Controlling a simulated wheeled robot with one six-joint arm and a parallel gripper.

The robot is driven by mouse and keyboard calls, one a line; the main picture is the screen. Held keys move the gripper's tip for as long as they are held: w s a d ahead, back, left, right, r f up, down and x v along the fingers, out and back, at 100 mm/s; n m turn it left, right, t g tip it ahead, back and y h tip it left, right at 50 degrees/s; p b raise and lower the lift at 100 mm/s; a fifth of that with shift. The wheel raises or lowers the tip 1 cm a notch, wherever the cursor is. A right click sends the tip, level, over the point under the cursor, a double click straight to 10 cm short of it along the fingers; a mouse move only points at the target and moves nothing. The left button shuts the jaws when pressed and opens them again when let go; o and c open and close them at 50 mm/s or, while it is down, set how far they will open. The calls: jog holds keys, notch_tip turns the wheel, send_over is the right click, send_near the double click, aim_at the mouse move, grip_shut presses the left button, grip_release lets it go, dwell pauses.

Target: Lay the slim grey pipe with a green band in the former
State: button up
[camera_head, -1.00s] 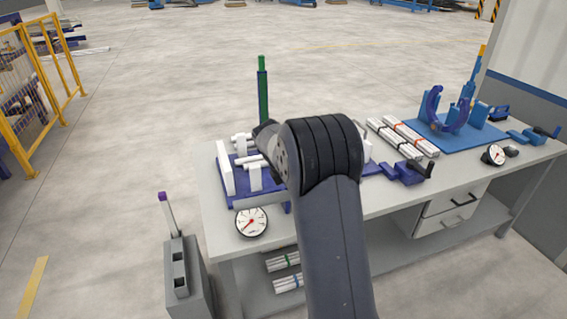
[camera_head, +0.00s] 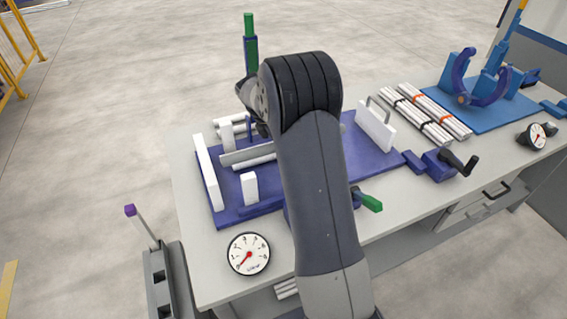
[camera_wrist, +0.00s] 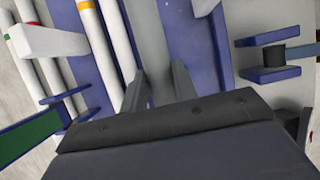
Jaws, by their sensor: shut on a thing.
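The slim grey pipe (camera_head: 248,153) lies nearly level over the left part of the blue former (camera_head: 228,192), behind a white pipe (camera_head: 254,165). In the wrist view a grey length (camera_wrist: 150,35) runs up from between the two fingers of my gripper (camera_wrist: 157,82), which is shut on it. In the head view my arm hides most of the gripper and the pipe's right part. Its green band is not visible. I cannot tell whether the pipe touches the former. White uprights (camera_head: 207,172) stand on the former's left side.
White pipes (camera_head: 230,128) lie behind the former. A green-topped blue post (camera_head: 250,55) rises at the back. A round gauge (camera_head: 249,254) lies at the front left; a blue crank clamp (camera_head: 440,162) and bundled pipes (camera_head: 424,112) are to the right.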

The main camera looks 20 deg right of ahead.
aim_at(268, 145)
notch_tip(268, 145, down, 10)
jog(key=shift+w+f+p, duration=0.1)
jog(key=shift+p, duration=0.5)
jog(key=shift+f, duration=0.15)
jog(key=o, duration=1)
jog(key=b+v, duration=0.1)
jog(key=v, duration=1.1)
jog(key=shift+d+b, duration=0.1)
jog(key=shift+b, duration=0.2)
